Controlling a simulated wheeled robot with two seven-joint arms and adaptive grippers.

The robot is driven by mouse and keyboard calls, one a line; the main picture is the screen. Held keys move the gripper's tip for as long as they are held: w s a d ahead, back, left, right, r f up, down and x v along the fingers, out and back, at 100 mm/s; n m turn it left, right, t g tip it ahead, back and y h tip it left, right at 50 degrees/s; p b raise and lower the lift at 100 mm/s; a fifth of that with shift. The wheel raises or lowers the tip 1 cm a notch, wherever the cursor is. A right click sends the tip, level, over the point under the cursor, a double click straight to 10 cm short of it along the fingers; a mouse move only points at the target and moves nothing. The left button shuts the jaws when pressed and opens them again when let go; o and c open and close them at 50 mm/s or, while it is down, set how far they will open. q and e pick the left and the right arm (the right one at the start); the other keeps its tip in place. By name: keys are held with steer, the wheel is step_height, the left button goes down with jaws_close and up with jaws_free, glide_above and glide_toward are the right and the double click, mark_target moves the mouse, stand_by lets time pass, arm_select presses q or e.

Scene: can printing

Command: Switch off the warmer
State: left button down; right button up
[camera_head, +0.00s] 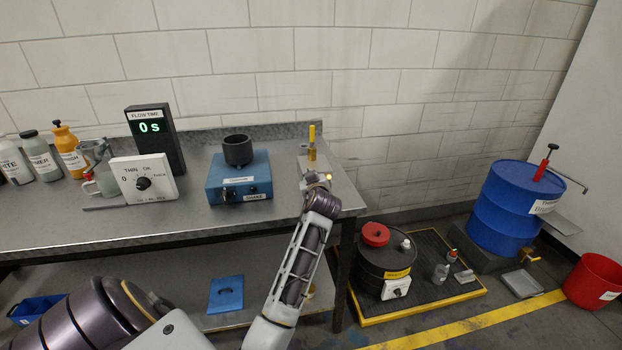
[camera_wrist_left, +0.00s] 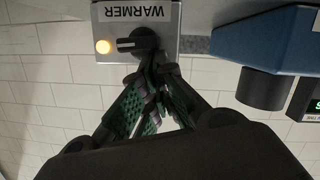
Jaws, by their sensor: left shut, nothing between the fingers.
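The warmer (camera_wrist_left: 112,12) is a light grey box with a WARMER label, upside down in the left wrist view. My right gripper is out of view.
A blue shaker box (camera_head: 225,190) with a dark cup stands left of the warmer on the bench (camera_head: 205,220). A white dial box (camera_head: 160,185) and a flow timer (camera_head: 165,150) stand further left.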

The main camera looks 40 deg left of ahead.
arm_select(q)
steer(key=shift+f, duration=0.1)
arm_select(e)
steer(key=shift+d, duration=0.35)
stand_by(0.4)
arm_select(q)
steer(key=shift+n, duration=0.3)
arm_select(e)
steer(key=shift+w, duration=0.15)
